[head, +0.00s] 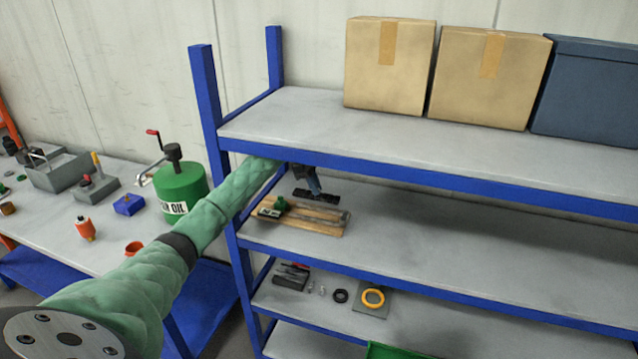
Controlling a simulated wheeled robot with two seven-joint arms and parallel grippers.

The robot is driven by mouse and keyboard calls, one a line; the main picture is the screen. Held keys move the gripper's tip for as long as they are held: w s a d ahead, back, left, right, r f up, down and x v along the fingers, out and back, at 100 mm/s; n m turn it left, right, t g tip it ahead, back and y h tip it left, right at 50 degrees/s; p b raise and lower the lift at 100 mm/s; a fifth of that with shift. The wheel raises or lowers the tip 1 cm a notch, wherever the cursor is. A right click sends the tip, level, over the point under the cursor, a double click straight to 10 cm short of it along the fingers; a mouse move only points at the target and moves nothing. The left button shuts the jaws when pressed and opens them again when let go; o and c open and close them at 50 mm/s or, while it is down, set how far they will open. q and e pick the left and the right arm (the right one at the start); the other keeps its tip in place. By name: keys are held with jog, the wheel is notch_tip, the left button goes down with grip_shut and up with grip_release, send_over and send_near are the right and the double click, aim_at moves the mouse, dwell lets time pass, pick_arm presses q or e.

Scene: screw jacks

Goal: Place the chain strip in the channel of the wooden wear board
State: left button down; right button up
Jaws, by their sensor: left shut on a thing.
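My left arm reaches into the second shelf level, under the top shelf. My left gripper (312,187) is small and dark in this view and is shut on the chain strip (322,196), a short black bar. The wooden wear board (322,230) lies flat on that shelf near its left end, just below and in front of the gripper. The strip shows over the back part of the board. I cannot tell whether it touches the board. My right gripper is not in view.
A small green and dark item (275,208) sits at the board's left end. Blue shelf posts (207,110) stand at left, and the top shelf (300,118) hangs close above. The shelf right of the board is clear. A green oil can (182,188) stands on the left bench.

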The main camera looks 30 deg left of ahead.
pick_arm(q)
send_over(315, 215)
jog(key=shift+f, duration=3.25)
jog(key=shift+d+f, duration=0.1)
jog(key=shift+f, duration=0.35)
jog(key=c, duration=1.3)
grip_release()
jog(key=shift+s, duration=0.1)
jog(key=shift+c, duration=0.2)
